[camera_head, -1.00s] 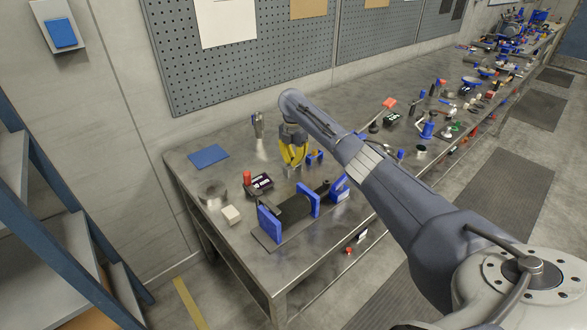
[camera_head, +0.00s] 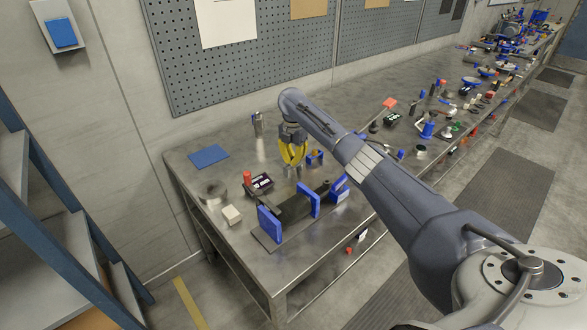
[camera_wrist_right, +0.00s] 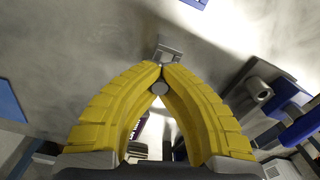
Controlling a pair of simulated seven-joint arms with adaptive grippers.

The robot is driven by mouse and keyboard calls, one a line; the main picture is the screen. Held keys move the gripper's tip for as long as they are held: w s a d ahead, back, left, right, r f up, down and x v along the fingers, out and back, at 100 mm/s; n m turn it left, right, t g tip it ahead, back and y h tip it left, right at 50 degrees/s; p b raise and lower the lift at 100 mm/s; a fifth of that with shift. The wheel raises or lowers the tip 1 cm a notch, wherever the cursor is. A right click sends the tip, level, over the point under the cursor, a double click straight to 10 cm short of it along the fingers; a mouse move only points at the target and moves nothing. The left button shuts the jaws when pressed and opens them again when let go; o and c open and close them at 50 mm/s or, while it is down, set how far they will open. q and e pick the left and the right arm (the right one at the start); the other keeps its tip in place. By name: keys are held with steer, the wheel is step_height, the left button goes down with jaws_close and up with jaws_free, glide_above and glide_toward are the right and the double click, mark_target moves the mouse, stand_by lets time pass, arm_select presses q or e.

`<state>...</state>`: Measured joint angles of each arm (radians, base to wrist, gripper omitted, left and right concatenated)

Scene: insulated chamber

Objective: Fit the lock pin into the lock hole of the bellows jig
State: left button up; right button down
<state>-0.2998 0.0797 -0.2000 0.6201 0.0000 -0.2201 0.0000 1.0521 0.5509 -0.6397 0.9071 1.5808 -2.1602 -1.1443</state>
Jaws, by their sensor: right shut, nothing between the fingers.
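The bellows jig stands near the left end of the bench, with a blue upright plate (camera_head: 268,224), two more blue uprights and a dark bar between them. Blue and dark parts that look like the jig show at the right of the right wrist view (camera_wrist_right: 305,124). My right gripper (camera_head: 292,168) is above the bench just behind the jig, apart from it. Its yellow fingers meet at the tips in the right wrist view (camera_wrist_right: 161,70), shut and empty. I cannot make out the lock pin or the lock hole. My left gripper is out of view.
A black box with a label (camera_head: 261,182) and a red-topped piece stand left of the gripper. A white block (camera_head: 231,215), a grey disc (camera_head: 212,190) and a blue pad (camera_head: 208,156) lie further left. A small blue and orange piece (camera_head: 315,157) is right of the gripper.

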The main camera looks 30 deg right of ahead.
steer(key=shift+r, duration=0.1)
steer(key=shift+r, duration=2.75)
steer(key=shift+r, duration=0.25)
